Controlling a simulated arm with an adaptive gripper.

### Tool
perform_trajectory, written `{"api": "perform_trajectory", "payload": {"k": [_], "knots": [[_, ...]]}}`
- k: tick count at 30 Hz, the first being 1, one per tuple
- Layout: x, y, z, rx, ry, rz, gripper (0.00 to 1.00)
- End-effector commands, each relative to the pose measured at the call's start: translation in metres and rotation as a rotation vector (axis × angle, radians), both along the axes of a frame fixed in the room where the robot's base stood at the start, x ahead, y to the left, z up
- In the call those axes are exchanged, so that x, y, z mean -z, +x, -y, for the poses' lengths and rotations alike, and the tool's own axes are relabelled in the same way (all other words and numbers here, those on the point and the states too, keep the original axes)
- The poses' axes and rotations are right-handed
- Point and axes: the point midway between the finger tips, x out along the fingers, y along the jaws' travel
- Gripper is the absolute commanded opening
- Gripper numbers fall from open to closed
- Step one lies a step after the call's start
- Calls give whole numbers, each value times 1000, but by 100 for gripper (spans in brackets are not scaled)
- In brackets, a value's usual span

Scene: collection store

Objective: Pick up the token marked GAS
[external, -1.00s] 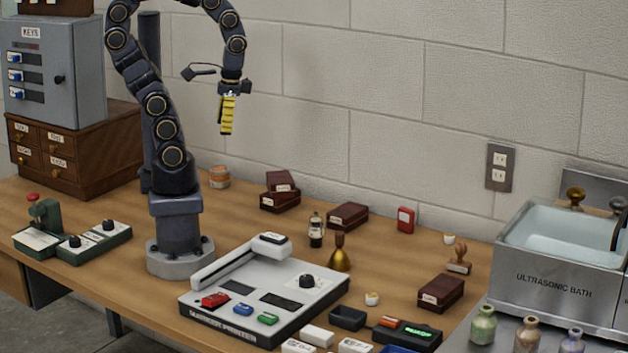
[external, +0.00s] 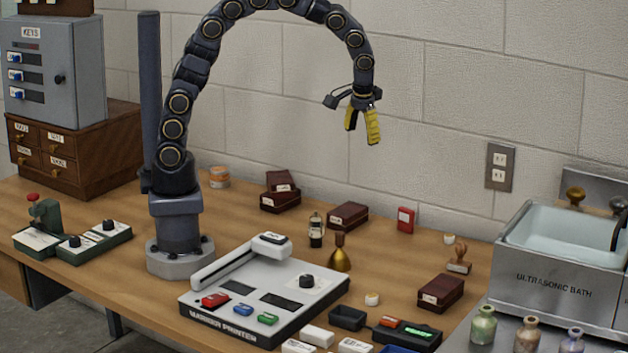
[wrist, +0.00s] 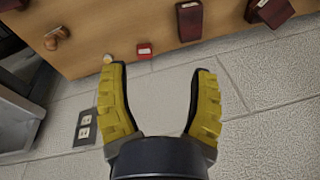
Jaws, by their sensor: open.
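No marking that reads GAS can be made out in either view, so I cannot tell which thing is that token. A small pale round piece (external: 372,299) lies on the table right of the printer, and another small pale piece (external: 449,238) sits near the wall; it also shows in the wrist view (wrist: 107,59). No lettering is readable on them. My gripper (external: 363,138) is high above the back of the table, in front of the wall. In the wrist view its yellow fingers (wrist: 160,68) are spread apart with nothing between them.
A white printer (external: 240,310) and brass bell (external: 340,256) stand mid-table. Dark red boxes (external: 440,293), a red box (external: 405,219) and a wooden stamp (external: 459,260) are around. A black tray (external: 347,318) is in front. The ultrasonic bath (external: 560,270) is at right.

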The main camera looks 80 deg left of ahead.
Motion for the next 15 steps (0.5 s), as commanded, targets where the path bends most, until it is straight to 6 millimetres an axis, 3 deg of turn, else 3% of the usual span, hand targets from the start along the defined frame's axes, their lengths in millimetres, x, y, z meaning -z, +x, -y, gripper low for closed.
{"api": "perform_trajectory", "payload": {"k": [1,6,15], "knots": [[14,21,4,-25,9,17,60],[56,85,14,-124,36,96,60],[147,167,37,-284,55,239,60]]}}
